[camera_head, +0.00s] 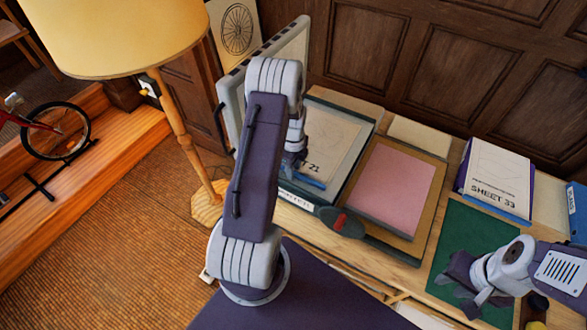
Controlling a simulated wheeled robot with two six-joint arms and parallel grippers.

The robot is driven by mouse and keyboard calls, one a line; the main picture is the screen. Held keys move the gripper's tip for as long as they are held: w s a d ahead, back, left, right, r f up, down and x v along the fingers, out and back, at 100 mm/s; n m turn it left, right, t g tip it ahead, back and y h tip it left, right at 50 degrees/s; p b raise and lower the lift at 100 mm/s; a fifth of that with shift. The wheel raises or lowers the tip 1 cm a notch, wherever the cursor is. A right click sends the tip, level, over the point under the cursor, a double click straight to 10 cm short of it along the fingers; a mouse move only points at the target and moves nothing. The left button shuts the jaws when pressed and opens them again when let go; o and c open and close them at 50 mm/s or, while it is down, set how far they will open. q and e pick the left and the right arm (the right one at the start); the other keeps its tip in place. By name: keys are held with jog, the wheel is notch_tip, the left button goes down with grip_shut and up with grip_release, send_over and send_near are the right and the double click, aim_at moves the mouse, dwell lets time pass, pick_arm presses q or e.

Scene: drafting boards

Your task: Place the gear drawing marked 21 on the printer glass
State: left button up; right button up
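A pale drawing sheet (338,135) with faint lines and the number 21 at its lower left lies in the printer (292,198), apparently on its glass. The printer's lid (303,46) stands raised behind my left arm. My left gripper (294,170) is low over the sheet's lower left corner, by the number. My arm partly hides its fingers, so I cannot tell whether they are open or touch the sheet. My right gripper (462,283) is over the green mat (468,235), its dark fingers spread and nothing visible between them.
A pink sheet (396,186) lies on a brown board (432,178) right of the printer. A dark paddle-shaped thing with a red mark (342,222) is at its front. A box labelled SHEET 33 (495,178) stands further right. A floor lamp (178,135) is close on the left.

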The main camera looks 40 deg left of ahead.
pick_arm(q)
notch_tip(320, 180, up, 12)
jog(key=s+d+r+n+t, duration=0.1)
jog(key=s+d+n, duration=1.1)
jog(key=d+n, duration=0.5)
jog(key=shift+s+b, duration=0.3)
jog(key=shift+b, duration=0.15)
jog(key=shift+d+r, duration=0.1)
